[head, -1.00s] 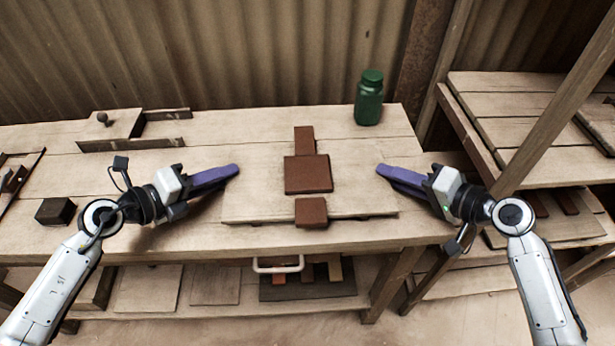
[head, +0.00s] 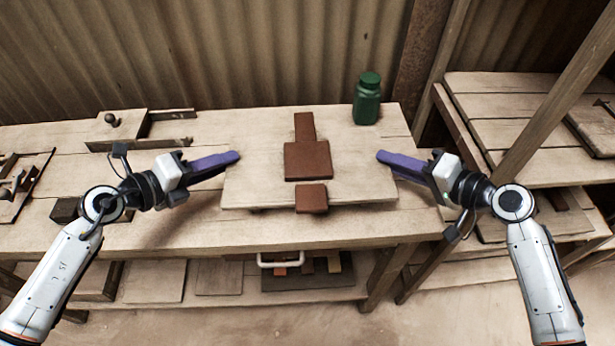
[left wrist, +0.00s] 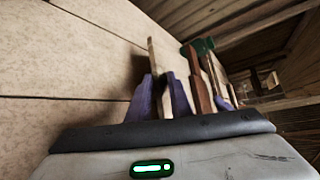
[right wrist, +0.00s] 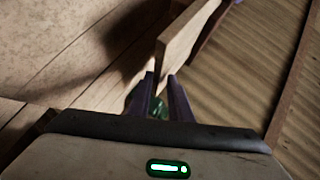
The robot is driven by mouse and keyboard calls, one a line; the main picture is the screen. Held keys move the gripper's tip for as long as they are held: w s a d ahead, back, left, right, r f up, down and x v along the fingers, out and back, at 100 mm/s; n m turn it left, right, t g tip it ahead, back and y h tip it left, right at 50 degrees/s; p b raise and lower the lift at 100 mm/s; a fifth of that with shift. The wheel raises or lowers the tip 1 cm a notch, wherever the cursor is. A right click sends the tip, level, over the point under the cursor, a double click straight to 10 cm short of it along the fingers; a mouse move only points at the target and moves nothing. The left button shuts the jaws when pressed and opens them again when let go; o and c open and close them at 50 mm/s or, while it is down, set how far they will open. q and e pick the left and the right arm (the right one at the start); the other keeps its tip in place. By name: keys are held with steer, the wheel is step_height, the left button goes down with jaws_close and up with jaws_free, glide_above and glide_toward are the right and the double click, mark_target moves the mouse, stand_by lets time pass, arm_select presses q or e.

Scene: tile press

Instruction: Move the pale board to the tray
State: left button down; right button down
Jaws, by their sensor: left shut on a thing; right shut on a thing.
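The pale board (head: 255,185) is level in front of me over the workbench, and brown tiles lie on it: a narrow one (head: 304,126), a larger one (head: 308,161) and a small one (head: 311,198) at the near edge. My left gripper (head: 238,156) is shut on its left edge and my right gripper (head: 381,156) on its right edge. In the left wrist view the board (left wrist: 157,75) stands edge-on between the purple fingers, clear of the bench. The right wrist view also shows the board (right wrist: 180,45) between the fingers. I cannot tell which thing is the tray.
A green jar (head: 367,98) stands at the bench's back right. A wooden fixture with a knob (head: 112,120) is at the back left, a dark block (head: 65,210) at the left. A shelf unit (head: 500,90) stands right. A white handle (head: 280,262) shows below the bench.

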arm_select(q)
steer(key=shift+r, duration=0.3)
arm_select(e)
steer(key=shift+d+r, duration=0.1)
steer(key=shift+r, duration=0.1)
